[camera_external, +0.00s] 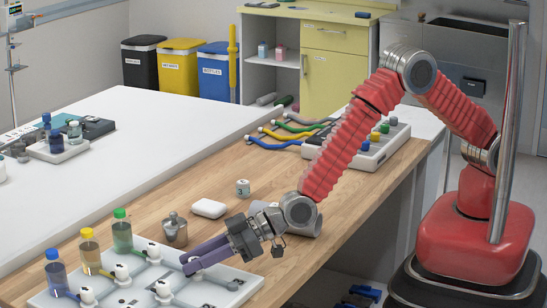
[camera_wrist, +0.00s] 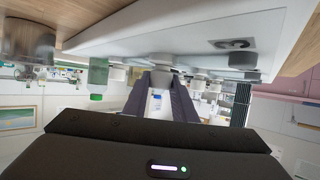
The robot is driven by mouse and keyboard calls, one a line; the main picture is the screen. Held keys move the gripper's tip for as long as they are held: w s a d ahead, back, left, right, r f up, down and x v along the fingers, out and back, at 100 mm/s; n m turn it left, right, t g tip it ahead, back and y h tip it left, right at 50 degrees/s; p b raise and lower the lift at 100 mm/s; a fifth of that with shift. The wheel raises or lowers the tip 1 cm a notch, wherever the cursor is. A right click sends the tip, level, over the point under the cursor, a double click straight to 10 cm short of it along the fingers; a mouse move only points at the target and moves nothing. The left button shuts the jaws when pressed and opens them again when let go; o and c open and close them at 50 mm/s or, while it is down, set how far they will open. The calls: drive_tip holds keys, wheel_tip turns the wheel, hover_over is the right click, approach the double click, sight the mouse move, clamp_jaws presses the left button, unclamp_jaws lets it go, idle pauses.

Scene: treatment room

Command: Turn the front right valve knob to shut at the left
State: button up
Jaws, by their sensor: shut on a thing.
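A white valve panel (camera_external: 215,290) lies on the wooden bench top, with several white and grey valve knobs on it. My gripper (camera_external: 188,264) reaches in low from the right, its fingers at the front right of the panel. The fingers are closed around the front right valve knob and hide most of it in the outside view. In the wrist view, which is upside down, a grey knob (camera_wrist: 162,60) sits at the tips of my gripper (camera_wrist: 163,76), under the panel's white face (camera_wrist: 200,30). The knob's exact pointing direction is hidden.
Bottles with green (camera_external: 121,230), yellow (camera_external: 90,252) and blue (camera_external: 57,273) caps stand along the panel's far left side. A metal pot (camera_external: 175,233), a white block (camera_external: 208,208) and a numbered grey piece (camera_external: 242,188) stand behind my gripper. Neighbouring knobs (camera_external: 163,291) are close by.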

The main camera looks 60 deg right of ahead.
drive_tip(key=shift+r, duration=0.15)
drive_tip(key=o, duration=1)
drive_tip(key=shift+o, duration=0.2)
drive_tip(key=v, duration=1.3)
drive_tip(key=shift+s+d, duration=0.25)
